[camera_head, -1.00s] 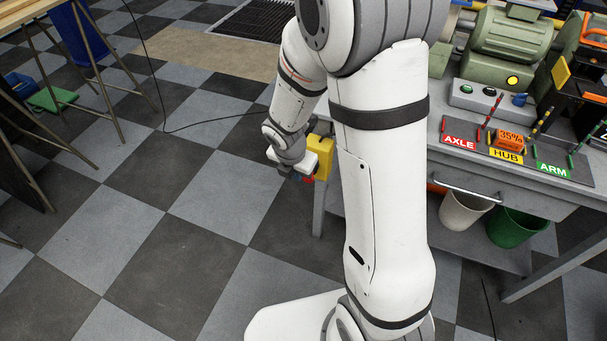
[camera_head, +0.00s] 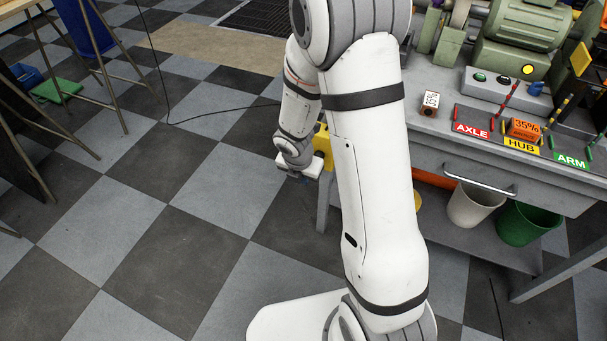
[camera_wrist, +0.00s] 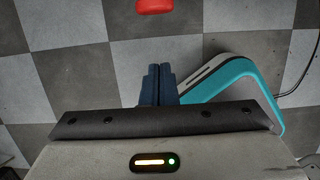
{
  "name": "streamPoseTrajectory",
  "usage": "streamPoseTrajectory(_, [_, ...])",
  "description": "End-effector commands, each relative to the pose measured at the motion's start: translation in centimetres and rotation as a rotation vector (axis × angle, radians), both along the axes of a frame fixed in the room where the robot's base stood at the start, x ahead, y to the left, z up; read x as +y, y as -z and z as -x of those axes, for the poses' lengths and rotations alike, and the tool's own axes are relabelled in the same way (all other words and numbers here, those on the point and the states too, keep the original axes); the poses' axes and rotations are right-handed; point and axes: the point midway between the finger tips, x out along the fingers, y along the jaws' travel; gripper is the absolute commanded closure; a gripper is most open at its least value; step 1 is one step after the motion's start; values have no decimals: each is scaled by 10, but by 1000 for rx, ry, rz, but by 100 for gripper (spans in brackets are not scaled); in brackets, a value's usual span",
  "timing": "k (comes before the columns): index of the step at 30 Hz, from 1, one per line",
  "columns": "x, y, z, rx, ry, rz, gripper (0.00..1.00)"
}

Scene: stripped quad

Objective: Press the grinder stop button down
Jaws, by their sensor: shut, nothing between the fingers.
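A yellow box (camera_head: 322,147) is partly visible at the left end of the grey workbench, half hidden by my arm. In the wrist view a rounded red piece (camera_wrist: 155,5), which looks like the stop button, is cut off by the top edge. My gripper (camera_head: 300,176) is low beside the yellow box in the head view. In the wrist view the dark blue fingers (camera_wrist: 158,70) are together and empty, pointing toward the red piece, with a visible gap between. The button's face and height are hidden from the head view.
The bench (camera_head: 445,150) carries a green grinder (camera_head: 520,25), a grey switch box (camera_head: 500,90), a small labelled block (camera_head: 429,104) and a tray of coloured rods. White (camera_head: 472,205) and green bins (camera_head: 525,222) stand below.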

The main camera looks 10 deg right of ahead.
Motion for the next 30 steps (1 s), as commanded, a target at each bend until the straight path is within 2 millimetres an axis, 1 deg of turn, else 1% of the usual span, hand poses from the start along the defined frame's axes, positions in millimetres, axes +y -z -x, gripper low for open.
streamPoseTrajectory(1, [-2,17,-2,2,0,1,100])
streamPoseTrajectory(2, [-3,22,-3,2,0,1,100])
streamPoseTrajectory(3, [-7,15,-10,-1,3,0,100])
streamPoseTrajectory(4, [-11,13,-14,-1,4,1,100])
streamPoseTrajectory(6, [-16,13,-22,-1,4,0,100])
streamPoseTrajectory(10, [-23,13,-31,0,3,-1,100])
streamPoseTrajectory(15, [-26,14,-35,-1,1,0,100])
streamPoseTrajectory(23, [-26,14,-35,0,1,0,100])
streamPoseTrajectory(30, [-20,11,-42,1,-20,0,100])
